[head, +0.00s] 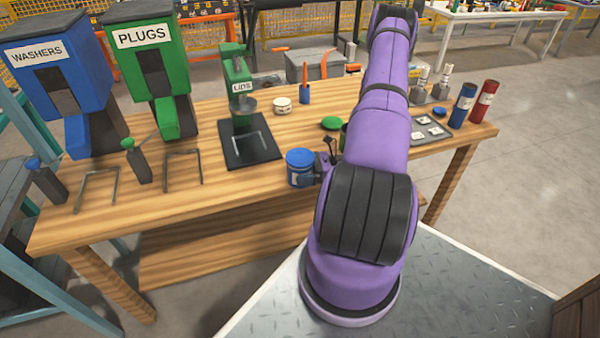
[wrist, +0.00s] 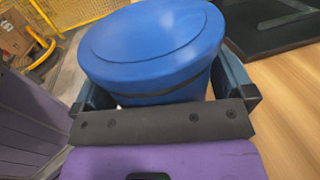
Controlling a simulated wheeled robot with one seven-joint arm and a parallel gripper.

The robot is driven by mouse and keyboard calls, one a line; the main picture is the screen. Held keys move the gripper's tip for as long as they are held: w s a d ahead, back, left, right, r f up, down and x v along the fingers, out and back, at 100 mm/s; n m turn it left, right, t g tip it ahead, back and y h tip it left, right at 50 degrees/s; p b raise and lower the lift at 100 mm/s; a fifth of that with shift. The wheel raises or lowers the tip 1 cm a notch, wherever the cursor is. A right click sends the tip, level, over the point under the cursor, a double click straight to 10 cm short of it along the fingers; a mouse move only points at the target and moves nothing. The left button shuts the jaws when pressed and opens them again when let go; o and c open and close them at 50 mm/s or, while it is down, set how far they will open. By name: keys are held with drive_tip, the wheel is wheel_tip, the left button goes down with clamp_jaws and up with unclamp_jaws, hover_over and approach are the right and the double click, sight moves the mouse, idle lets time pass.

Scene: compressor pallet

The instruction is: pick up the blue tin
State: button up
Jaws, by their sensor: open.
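The blue tin (head: 299,168) stands upright near the front edge of the wooden workbench. It has a blue lid and a pale label. In the wrist view the tin (wrist: 155,45) fills the space between the two fingers of my gripper (wrist: 163,85), one finger on each side. The fingers are open around it; I cannot tell whether either touches it. In the head view my gripper (head: 323,167) is at the tin's right side, partly hidden by my purple arm.
The wooden workbench (head: 220,196) has a black mat (head: 262,153) left of the tin. A green lid (head: 332,123) lies behind it. Blue (head: 60,75) and green (head: 152,65) dispensers stand left. Blue (head: 463,106) and red (head: 485,101) cylinders stand right.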

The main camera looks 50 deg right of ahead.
drive_tip(key=c, duration=0.7)
drive_tip(key=shift+r, duration=0.1)
